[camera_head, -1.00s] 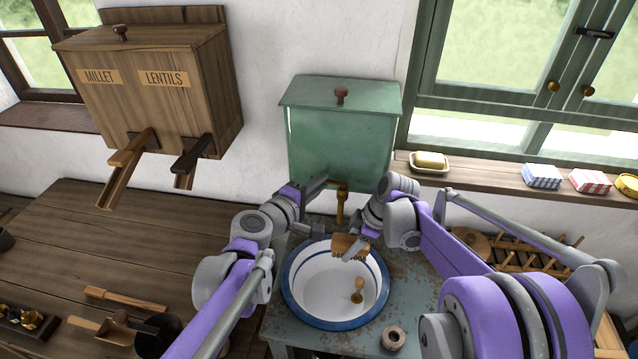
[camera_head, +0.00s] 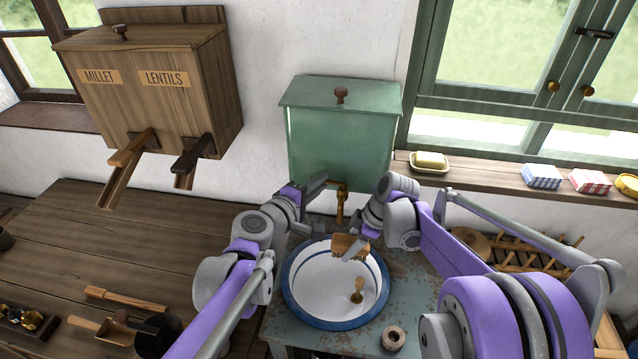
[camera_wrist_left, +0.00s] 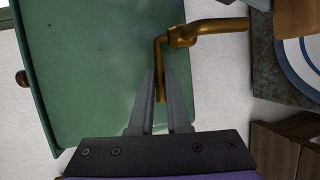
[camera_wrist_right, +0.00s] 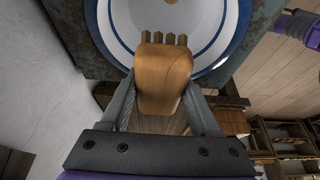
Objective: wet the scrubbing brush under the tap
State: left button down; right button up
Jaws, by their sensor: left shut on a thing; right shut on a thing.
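In the right wrist view the brush block (camera_wrist_right: 163,75) sits between the fingers. The brass tap (camera_head: 341,205) is on the front of the green water tank (camera_head: 340,135). My left gripper (camera_head: 322,184) is shut on the tap's thin lever, which shows between its fingers in the left wrist view (camera_wrist_left: 160,85). I see no clear water stream.
A small wooden-handled brush (camera_head: 357,291) lies in the basin. A wooden rack (camera_head: 510,248) stands right, beneath my right arm. The wooden table (camera_head: 75,240) at left is clear in its middle.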

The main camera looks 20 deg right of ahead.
pick_arm(q)
jog(key=shift+s+a+n+t+y, duration=0.1)
jog(key=shift+s+n+t+y, duration=0.4)
jog(key=shift+n+t+y, duration=0.45)
jog(key=c, duration=0.9)
grip_release()
jog(key=v, duration=1.2)
jog(key=shift+f, duration=0.15)
